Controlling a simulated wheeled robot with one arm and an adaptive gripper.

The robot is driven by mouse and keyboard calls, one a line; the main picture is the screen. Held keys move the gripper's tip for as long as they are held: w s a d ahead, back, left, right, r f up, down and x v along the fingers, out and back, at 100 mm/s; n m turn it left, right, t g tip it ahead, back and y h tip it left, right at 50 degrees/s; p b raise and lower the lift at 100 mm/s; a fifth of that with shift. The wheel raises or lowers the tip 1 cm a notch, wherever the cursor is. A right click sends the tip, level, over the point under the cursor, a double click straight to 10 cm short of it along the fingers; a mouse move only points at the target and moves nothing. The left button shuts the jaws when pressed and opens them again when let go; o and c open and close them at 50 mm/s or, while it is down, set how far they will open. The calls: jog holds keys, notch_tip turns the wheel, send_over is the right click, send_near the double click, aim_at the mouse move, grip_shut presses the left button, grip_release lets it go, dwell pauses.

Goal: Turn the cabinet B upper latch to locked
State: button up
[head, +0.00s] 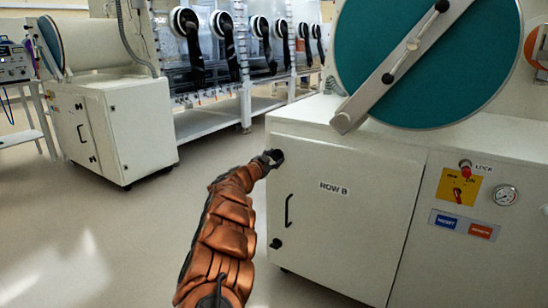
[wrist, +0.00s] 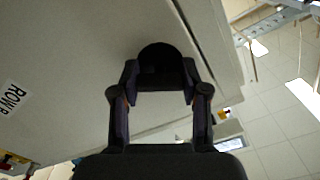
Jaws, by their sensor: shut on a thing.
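The cabinet B door (head: 335,215), a pale panel labelled "ROW B", is closed in the head view. Its upper latch is at the door's upper left corner, mostly covered by my gripper (head: 268,160). In the wrist view the upper latch (wrist: 161,58) is a dark round knob between the two fingertips of my gripper (wrist: 160,78). The fingers are shut on it, one on each side. The latch's pointing direction cannot be made out. A similar black lower latch (head: 276,243) sits near the door's lower left corner.
A black door handle (head: 288,210) stands between the two latches. A large teal round hatch (head: 425,60) with a diagonal bar is above the cabinet. A yellow switch panel (head: 459,187) is to the right. Open floor (head: 130,240) lies to the left.

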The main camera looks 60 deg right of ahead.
jog(key=m+b, duration=0.1)
jog(key=m, duration=0.4)
jog(key=shift+f+m, duration=0.1)
jog(key=shift+m, duration=0.2)
jog(key=m+b, duration=0.3)
jog(key=m, duration=0.2)
jog(key=shift+m, duration=0.7)
jog(key=o, duration=1.2)
jog(key=shift+c, duration=0.2)
jog(key=shift+a, duration=0.1)
jog(key=a, duration=1.1)
jog(key=shift+s+a, duration=0.25)
jog(key=shift+a, duration=0.15)
